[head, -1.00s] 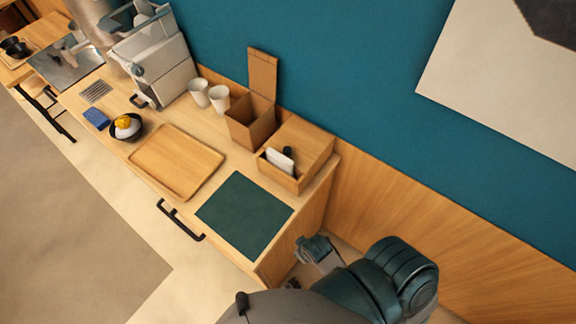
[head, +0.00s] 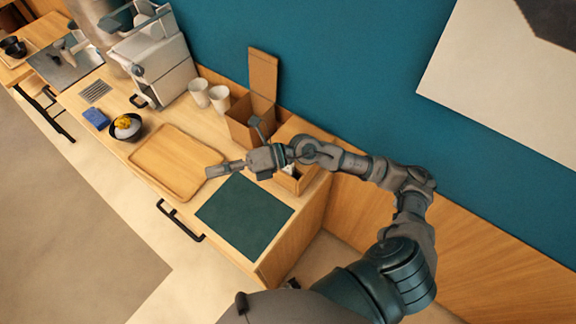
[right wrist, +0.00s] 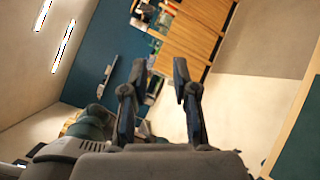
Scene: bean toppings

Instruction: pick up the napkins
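The wooden box (head: 288,184) that holds the white napkins stands at the right end of the counter. My right forearm and gripper cross in front of it, and the napkins are almost wholly hidden. My right gripper (head: 231,146) is over the counter, left of the box and above the tray's right side, with its fingers spread wide and nothing between them. In the right wrist view the two fingers (right wrist: 160,65) stand apart and empty. My left gripper is not in view.
A wooden tray (head: 165,158), a dark green mat (head: 243,218), an open brown box (head: 262,75), white cups (head: 219,98), a bowl with yellow topping (head: 127,127) and a blue sponge (head: 96,118) are on the counter. A teal wall (head: 380,80) rises behind.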

